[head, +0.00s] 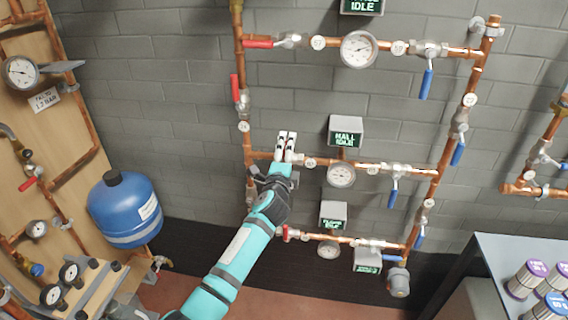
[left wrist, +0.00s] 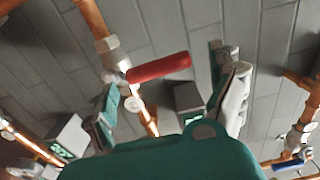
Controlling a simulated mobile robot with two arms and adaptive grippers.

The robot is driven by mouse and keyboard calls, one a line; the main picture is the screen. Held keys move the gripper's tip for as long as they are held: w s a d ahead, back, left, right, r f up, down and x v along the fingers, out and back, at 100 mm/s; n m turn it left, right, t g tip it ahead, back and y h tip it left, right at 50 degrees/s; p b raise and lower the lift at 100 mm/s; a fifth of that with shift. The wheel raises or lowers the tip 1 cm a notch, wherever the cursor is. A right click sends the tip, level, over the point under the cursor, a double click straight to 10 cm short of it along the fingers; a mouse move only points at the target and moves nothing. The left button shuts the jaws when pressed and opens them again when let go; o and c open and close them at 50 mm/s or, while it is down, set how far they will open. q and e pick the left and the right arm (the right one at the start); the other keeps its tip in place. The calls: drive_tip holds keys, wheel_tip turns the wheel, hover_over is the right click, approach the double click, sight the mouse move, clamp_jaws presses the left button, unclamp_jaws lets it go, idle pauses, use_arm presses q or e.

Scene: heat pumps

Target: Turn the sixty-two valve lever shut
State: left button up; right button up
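My left gripper (head: 286,146) reaches up to the left end of the middle pipe row in the head view. In the left wrist view its two fingers (left wrist: 170,98) stand wide apart with nothing gripped. A red valve lever (left wrist: 158,67) lies beyond and between the fingertips in that view, attached to a silver valve (left wrist: 113,55) on a copper pipe; I see no contact. In the head view my gripper and forearm cover this area. The number tags are too small to read surely, so I cannot tell which valve is sixty-two. My right gripper is not in view.
Other red levers (head: 258,44) and blue levers (head: 393,198) sit on the copper pipe rack. Gauges (head: 341,175) and small display boxes (head: 346,131) crowd the rows. A blue tank (head: 125,209) stands left; a grey table (head: 504,249) with cans is at lower right.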

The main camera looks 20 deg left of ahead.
use_arm(q)
drive_tip(key=s, duration=1.1)
drive_tip(key=shift+s+d, duration=0.3)
drive_tip(key=shift+d, duration=0.15)
wheel_tip(320, 180, down, 19)
drive_tip(key=s+n+g, duration=0.2)
drive_tip(key=s+g, duration=0.1)
drive_tip(key=g, duration=0.1)
drive_tip(key=s+a+f+n+g, duration=0.1)
drive_tip(key=s+f+g, duration=0.1)
drive_tip(key=s+f, duration=0.35)
drive_tip(key=s+a+f+n+g+h, duration=0.1)
drive_tip(key=s+f+n, duration=0.15)
drive_tip(key=f, duration=0.65)
drive_tip(key=s+a+f+n+g, duration=0.1)
drive_tip(key=s+f+g, duration=0.1)
drive_tip(key=s+f, duration=0.45)
drive_tip(key=s+a+f+n+g, duration=0.1)
drive_tip(key=s+f+n+g, duration=0.1)
drive_tip(key=s+f, duration=0.5)
drive_tip(key=s+a+f+n+g, duration=0.1)
drive_tip(key=s+f+n+g, duration=0.2)
drive_tip(key=s, duration=1.6)
drive_tip(key=s+a+f+n+g, duration=0.1)
drive_tip(key=s+f+n+g, duration=0.2)
drive_tip(key=s+f, duration=0.8)
drive_tip(key=shift+s+a+h, duration=0.3)
drive_tip(key=shift+s, duration=0.6)
drive_tip(key=shift+f, duration=0.1)
